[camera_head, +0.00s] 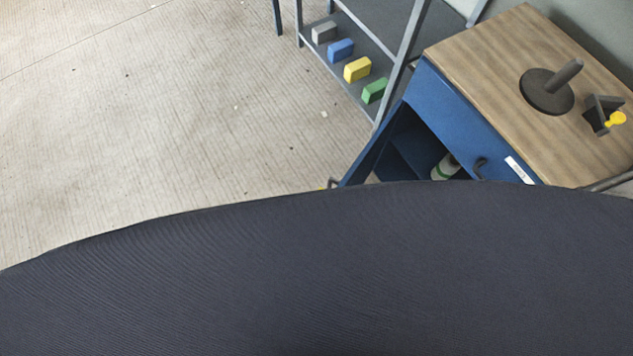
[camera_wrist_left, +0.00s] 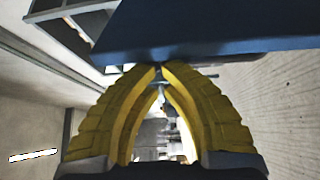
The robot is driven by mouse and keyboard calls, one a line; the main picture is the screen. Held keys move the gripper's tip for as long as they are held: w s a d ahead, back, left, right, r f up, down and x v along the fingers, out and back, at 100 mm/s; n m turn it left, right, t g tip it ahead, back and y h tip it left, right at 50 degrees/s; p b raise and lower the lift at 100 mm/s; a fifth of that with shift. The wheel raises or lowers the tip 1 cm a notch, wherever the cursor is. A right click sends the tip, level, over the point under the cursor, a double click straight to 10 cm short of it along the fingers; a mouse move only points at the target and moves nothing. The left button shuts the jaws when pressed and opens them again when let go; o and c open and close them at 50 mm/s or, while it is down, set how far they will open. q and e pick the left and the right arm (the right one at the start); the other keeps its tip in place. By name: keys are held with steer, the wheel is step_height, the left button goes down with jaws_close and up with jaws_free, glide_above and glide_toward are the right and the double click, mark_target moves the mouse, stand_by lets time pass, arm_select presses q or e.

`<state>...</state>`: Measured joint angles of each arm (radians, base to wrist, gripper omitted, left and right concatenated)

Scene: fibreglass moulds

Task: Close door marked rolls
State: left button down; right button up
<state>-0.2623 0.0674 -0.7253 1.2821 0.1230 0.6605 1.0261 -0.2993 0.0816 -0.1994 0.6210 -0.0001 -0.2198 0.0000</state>
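A blue cabinet (camera_head: 455,112) with a wooden top stands at the right of the head view. No marking on the door can be read. My right gripper is out of view.
Inside the cabinet stands a white and green cylinder (camera_head: 445,167). A dark spindle stand (camera_head: 547,92) is on the wooden top. A grey shelf rack (camera_head: 345,72) with coloured blocks stands behind. Floor at left is clear. A dark curved surface hides the lower head view.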

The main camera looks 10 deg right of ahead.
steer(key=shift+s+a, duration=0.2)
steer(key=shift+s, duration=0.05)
